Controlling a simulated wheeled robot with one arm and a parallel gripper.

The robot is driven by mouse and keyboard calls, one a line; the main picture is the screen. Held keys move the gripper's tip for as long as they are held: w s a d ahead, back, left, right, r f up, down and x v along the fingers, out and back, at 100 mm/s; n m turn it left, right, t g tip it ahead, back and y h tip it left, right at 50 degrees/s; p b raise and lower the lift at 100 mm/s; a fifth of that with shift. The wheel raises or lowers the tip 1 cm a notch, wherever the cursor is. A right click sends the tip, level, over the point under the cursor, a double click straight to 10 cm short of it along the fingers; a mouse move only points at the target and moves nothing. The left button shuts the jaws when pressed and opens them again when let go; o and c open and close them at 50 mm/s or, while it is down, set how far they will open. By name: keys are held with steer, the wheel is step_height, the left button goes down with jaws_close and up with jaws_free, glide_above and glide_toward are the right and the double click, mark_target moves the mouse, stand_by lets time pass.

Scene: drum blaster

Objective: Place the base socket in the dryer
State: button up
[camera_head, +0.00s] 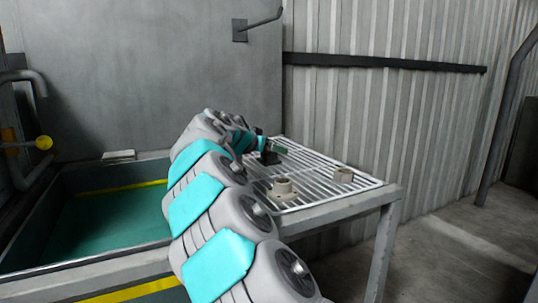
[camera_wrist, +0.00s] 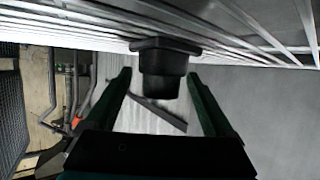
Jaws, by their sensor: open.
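A dark part with a flat square flange and a round body (camera_wrist: 163,78) rests flange-down on the white wire rack (camera_head: 318,203); I take it for the base socket. The wrist view is turned over, so the rack (camera_wrist: 60,28) is at its top. In the head view the dark part (camera_head: 269,158) is small and partly hidden at the rack's far left. My gripper (camera_head: 275,148) is open beside it. In the wrist view the green fingers of my gripper (camera_wrist: 159,76) stand on either side of the part, with gaps on both sides. Nothing shows as the dryer by name.
A basin with a green inside (camera_head: 110,222) lies left of the rack, partly behind my arm. A corrugated wall (camera_head: 400,110) is close behind the rack.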

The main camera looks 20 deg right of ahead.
steer(key=shift+f, duration=0.1)
jaws_close()
stand_by(0.6)
stand_by(0.3)
